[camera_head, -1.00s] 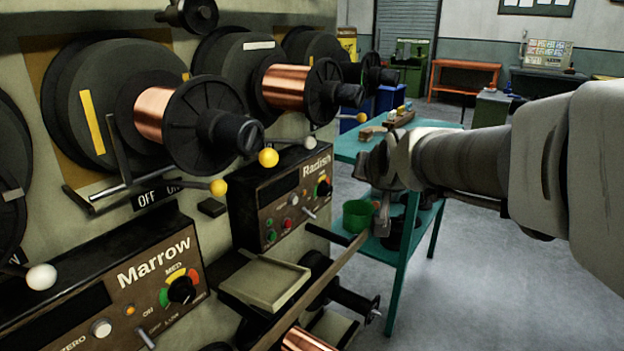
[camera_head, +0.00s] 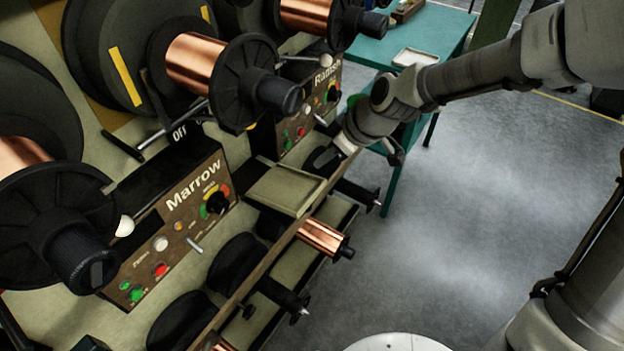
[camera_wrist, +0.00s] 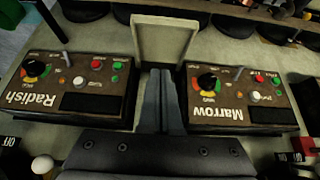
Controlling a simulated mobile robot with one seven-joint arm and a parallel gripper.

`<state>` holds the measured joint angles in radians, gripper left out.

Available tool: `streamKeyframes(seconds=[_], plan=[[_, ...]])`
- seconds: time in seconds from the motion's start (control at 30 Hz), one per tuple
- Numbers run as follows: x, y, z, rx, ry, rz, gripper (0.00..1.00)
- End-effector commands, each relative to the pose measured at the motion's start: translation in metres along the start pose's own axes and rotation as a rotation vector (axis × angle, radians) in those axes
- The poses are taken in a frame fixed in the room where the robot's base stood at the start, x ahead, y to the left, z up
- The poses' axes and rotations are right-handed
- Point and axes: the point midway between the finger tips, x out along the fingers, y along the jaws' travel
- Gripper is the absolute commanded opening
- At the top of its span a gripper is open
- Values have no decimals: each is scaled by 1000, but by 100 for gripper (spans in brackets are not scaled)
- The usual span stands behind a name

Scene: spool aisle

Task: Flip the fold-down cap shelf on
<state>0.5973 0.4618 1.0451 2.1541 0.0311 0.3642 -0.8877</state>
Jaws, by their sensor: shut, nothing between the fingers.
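The cap shelf (camera_head: 287,190) is a small beige square tray with a low rim. It lies about flat between the Marrow panel (camera_head: 178,225) and the Radish panel (camera_head: 300,118). In the wrist view the shelf (camera_wrist: 163,40) is at top centre, just past the fingertips. My gripper (camera_head: 316,162) is beside the shelf's far right corner in the head view. In the wrist view my gripper's fingers (camera_wrist: 160,78) are together, empty, and point at the shelf between the two panels. I cannot tell whether they touch it.
Copper spools (camera_head: 205,62) on black flanges stick out above the panels. A lower rail with a small copper spool (camera_head: 321,238) and black spindles runs below the shelf. A teal table (camera_head: 440,38) stands behind my arm. The grey floor (camera_head: 420,240) at right is clear.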

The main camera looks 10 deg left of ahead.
Motion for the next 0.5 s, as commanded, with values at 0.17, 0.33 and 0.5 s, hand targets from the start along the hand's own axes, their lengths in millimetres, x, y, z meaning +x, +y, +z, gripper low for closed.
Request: streamKeyframes(seconds=[0.17,0.33,0.5], plan=[[28,-1,1,-1,0,-2,0],[53,-1,1,0,-1,-2,0],[79,-1,1,1,-1,-2,0]])
